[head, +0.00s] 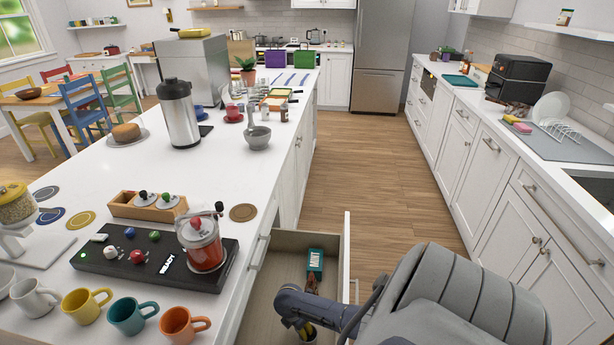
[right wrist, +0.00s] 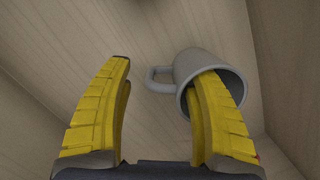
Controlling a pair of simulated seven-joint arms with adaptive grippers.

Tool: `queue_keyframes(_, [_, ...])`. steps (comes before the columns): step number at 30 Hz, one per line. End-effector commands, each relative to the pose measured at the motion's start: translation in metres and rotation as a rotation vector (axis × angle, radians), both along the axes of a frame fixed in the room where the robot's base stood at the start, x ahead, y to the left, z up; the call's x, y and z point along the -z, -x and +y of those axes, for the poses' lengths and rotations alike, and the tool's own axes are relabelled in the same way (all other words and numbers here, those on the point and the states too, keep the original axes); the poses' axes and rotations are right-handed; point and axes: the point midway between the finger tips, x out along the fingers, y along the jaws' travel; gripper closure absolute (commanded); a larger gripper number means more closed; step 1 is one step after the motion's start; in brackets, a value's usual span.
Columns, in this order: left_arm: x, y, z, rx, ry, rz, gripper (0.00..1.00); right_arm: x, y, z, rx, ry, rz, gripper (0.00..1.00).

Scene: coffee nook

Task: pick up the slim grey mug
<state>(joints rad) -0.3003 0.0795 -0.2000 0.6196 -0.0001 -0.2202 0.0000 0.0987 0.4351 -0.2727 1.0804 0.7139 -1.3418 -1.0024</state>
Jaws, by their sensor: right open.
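The slim grey mug (right wrist: 188,68) is in the right wrist view, just right of the middle, inside the open drawer. Its handle (right wrist: 157,80) points left, into the gap between the fingers. Its mouth faces toward the lower right of that view. My right gripper (right wrist: 163,68) is open, with yellow ridged fingers. The right finger overlaps the mug's mouth and appears to reach into it; the left finger stands apart from the mug. In the head view my right gripper (head: 308,332) is low in the drawer, mostly hidden by my arm, and I cannot make out this mug.
The open drawer (head: 290,242) has wooden walls close around the gripper. A teal box marked MINT (head: 315,262) lies toward its far end. On the counter are a pale grey mug (head: 35,299), yellow, teal and orange mugs (head: 182,327), and a black machine (head: 130,262).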

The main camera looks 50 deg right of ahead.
Motion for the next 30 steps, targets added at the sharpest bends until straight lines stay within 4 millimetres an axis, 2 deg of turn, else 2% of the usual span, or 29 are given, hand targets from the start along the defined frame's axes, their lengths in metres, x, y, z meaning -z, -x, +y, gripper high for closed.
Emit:
queue_keyframes(2, [0.0,0.0,0.0,0.0,0.0,0.0,0.56,-0.0001,0.0001,0.0001,0.0,0.0,0.0,0.42])
queue_keyframes(17, [0.0,-0.0003,0.0,0.0,0.0,-0.001,0.56,-0.0003,0.0,-0.0001,0.0,0.0,0.0,1.0])
queue_keyframes(30, [-0.0001,-0.0007,0.0001,0.0,0.0,-0.001,0.56,-0.0006,-0.0005,-0.0003,0.0,0.0,-0.001,1.0])
